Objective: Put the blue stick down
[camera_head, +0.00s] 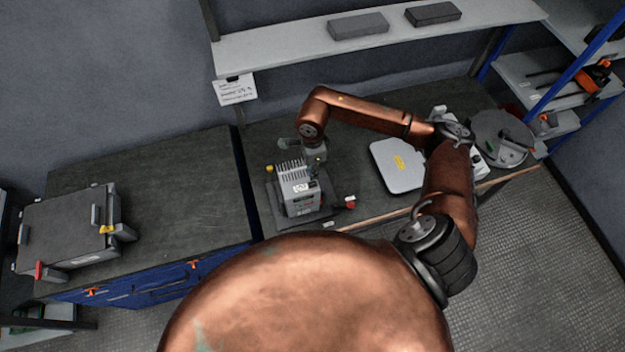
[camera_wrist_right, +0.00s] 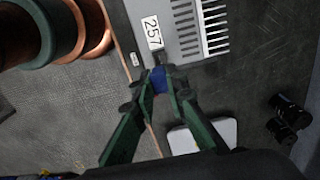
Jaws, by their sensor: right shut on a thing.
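My right gripper (camera_head: 316,166) reaches in from the right and is low over the grey finned capacitor unit (camera_head: 298,190). In the right wrist view its green fingers (camera_wrist_right: 159,82) are shut on the blue stick (camera_wrist_right: 158,77), of which only a short blue part shows between the fingertips. The stick is right beside the unit's edge, near its "257" label (camera_wrist_right: 152,33); I cannot tell whether it touches the unit. In the head view the stick is too small to make out. My left gripper is not in view.
The unit stands on a dark workbench (camera_head: 350,165), with a red knob (camera_head: 350,203) beside it. A light grey case (camera_head: 397,165) lies to the right. A dark case (camera_head: 70,228) sits on the left bench. A shelf (camera_head: 290,45) with two dark boxes hangs behind.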

